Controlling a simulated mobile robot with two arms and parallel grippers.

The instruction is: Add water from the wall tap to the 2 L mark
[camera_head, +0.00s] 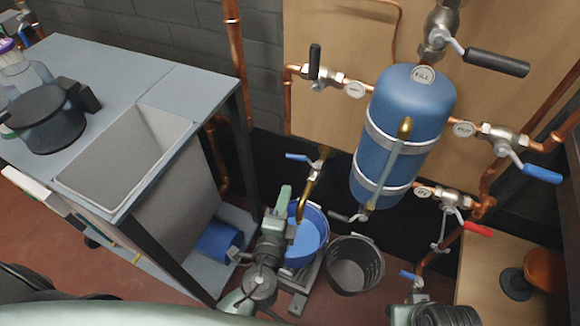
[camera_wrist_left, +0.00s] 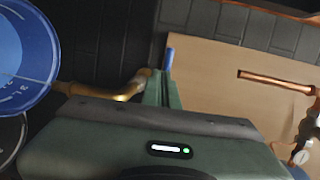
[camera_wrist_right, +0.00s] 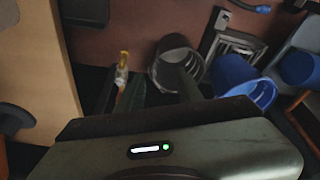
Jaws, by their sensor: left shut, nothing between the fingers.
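The wall tap (camera_head: 309,192) is a bent brass spout with a blue lever (camera_head: 298,157), set low on the dark wall. The spout also shows in the left wrist view (camera_wrist_left: 110,90). A blue bucket (camera_head: 321,216) stands beneath it with a lighter blue surface inside. My left gripper (camera_head: 284,194) is shut and empty, just in front of the tap and over the bucket's left side. My right gripper (camera_wrist_right: 147,88) is open at the lower right; its fingers stand apart.
The bucket stands on a metal platform (camera_head: 299,303). A dark grey bucket (camera_head: 370,283) is right beside it. A bench with a sink (camera_head: 120,160) fills the left. A blue tank (camera_head: 410,110) with lever valves hangs above. A blue cylinder (camera_head: 217,240) lies on the bench's lower shelf.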

